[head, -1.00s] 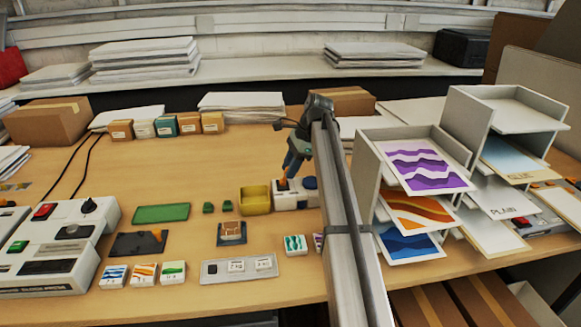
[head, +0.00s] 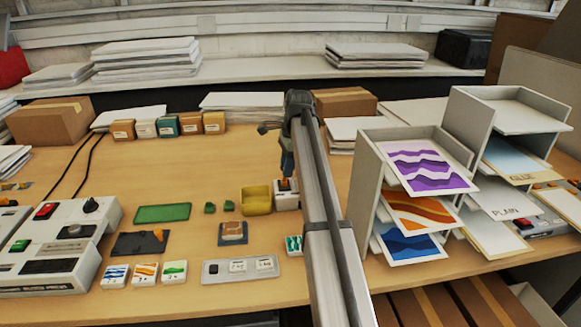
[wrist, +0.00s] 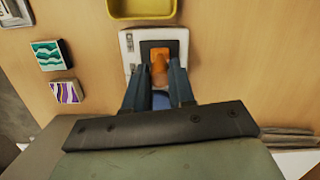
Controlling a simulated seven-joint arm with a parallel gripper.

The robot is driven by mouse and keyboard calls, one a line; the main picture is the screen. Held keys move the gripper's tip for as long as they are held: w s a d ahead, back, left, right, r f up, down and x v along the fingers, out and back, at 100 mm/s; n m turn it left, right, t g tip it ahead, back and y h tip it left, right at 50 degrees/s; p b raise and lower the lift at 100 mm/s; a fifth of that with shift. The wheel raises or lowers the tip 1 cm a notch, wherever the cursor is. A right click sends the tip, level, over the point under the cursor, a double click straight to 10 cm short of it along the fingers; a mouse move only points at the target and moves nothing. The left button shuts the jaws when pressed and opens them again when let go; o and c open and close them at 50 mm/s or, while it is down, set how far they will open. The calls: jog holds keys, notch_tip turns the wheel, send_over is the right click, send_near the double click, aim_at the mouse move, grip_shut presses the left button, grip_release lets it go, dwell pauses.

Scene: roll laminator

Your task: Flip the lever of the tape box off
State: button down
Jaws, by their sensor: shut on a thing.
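The tape box is a small white box (head: 286,199) with a dark plate and an orange lever (head: 284,183), right of the yellow bin. In the wrist view the box (wrist: 130,45) lies straight ahead, with the orange lever (wrist: 160,68) on its dark plate. My gripper (head: 287,178) reaches down onto the box from above. In the wrist view its two blue-grey fingers (wrist: 158,78) stand either side of the lever, shut on it. A blue round part (wrist: 161,100) shows between the fingers. My arm hides the right part of the box in the head view.
The yellow bin (head: 257,200) stands close beside the box. Picture tiles (wrist: 50,55) lie nearby. The tray rack with printed sheets (head: 365,190) stands to the right of my arm. A green mat (head: 162,213) and a large white machine (head: 60,245) are further left.

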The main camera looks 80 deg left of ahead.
aim_at(282, 180)
jog(key=s+t, duration=0.1)
jog(key=t, duration=0.1)
jog(key=s+t, duration=0.1)
jog(key=t, duration=0.1)
jog(key=shift+s, duration=0.25)
jog(key=shift+s+f+t, duration=0.1)
jog(key=shift+s+t, duration=0.2)
jog(key=shift+t, duration=0.4)
jog(key=shift+s+f+t, duration=0.1)
jog(key=shift+s+t, duration=0.2)
jog(key=shift+t, duration=0.4)
jog(key=c, duration=0.9)
grip_release()
jog(key=shift+c, duration=0.2)
jog(key=shift+s, duration=0.1)
jog(key=v, duration=1.3)
jog(key=shift+s+r, duration=0.2)
jog(key=shift+r, duration=0.1)
